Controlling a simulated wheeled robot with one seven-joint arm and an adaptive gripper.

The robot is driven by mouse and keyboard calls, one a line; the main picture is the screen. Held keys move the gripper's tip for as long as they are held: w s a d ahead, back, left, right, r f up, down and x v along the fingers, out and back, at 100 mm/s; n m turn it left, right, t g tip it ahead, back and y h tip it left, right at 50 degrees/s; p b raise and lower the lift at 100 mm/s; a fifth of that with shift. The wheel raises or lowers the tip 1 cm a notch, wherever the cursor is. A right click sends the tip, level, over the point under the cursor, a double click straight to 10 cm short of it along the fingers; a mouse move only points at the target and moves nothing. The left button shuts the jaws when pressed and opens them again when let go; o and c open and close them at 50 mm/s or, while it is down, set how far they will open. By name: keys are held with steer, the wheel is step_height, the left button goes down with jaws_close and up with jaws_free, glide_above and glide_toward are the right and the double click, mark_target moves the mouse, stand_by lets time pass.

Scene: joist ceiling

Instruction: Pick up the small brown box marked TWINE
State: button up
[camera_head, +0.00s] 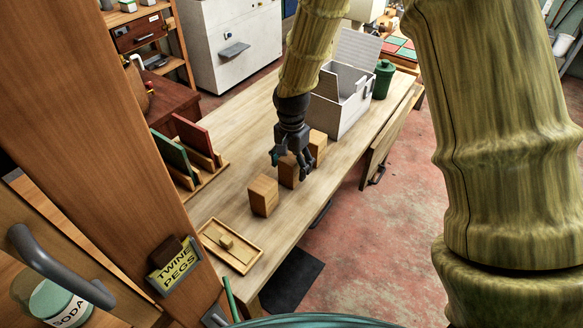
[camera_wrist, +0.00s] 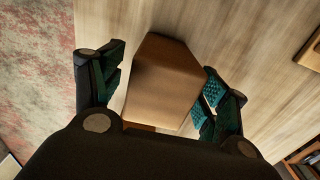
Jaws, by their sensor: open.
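Three small brown boxes stand in a row on the wooden table: a near one (camera_head: 263,196), a middle one (camera_head: 288,173) and a far one (camera_head: 318,144). No TWINE mark is readable on any of them. My gripper (camera_head: 291,160) is above the middle box and partly hides it. In the wrist view my gripper (camera_wrist: 163,76) is open, with a plain brown box (camera_wrist: 165,82) between its teal-padded fingers. Whether the fingers touch it I cannot tell.
The table (camera_head: 228,188) also bears a wooden tray (camera_head: 246,261), a rack with upright boards (camera_head: 205,184), a white open-lidded bin (camera_head: 346,116) and a green canister (camera_head: 383,80). A label reading TWINE PEGS (camera_head: 175,267) is on the wooden post at left.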

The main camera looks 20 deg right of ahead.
steer(key=shift+f, duration=0.7)
steer(key=c, duration=1.2)
steer(key=shift+r, duration=0.1)
steer(key=shift+c, duration=0.2)
